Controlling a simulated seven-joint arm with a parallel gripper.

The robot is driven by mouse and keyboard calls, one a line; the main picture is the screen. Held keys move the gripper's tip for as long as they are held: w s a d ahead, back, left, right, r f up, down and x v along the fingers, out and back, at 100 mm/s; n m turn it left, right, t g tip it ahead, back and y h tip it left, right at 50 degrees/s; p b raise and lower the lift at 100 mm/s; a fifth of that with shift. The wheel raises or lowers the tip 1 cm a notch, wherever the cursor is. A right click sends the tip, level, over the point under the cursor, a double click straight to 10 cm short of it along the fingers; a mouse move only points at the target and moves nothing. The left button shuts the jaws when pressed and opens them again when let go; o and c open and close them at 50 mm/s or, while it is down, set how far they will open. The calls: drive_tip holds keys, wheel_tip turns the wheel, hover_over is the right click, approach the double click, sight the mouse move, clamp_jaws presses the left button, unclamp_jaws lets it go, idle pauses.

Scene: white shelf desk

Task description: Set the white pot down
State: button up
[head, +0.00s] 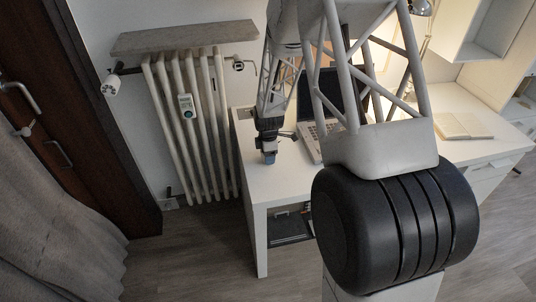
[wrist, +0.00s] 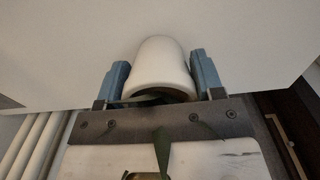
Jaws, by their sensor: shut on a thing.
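The white pot (wrist: 160,62) shows in the wrist view, between the two blue fingers of my gripper (wrist: 160,76). The fingers are shut on its sides. Dark green leaf-like strips (wrist: 161,150) show at the pot's near end and across the gripper's base. In the head view my gripper (head: 269,158) points down over the left end of the white desk (head: 266,184). The pot cannot be made out there against the desk. I cannot tell whether the pot touches the desk top.
An open laptop (head: 312,140) stands on the desk just right of my gripper. An open book (head: 462,126) lies farther right. A radiator (head: 190,110) stands left of the desk. The desk's front left corner looks clear.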

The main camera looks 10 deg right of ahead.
drive_tip(key=o, duration=1.1)
drive_tip(key=shift+f, duration=0.15)
drive_tip(key=shift+r, duration=0.2)
wheel_tip(320, 180, up, 11)
drive_tip(key=shift+f, duration=0.1)
drive_tip(key=shift+r, duration=0.55)
drive_tip(key=shift+r, duration=0.1)
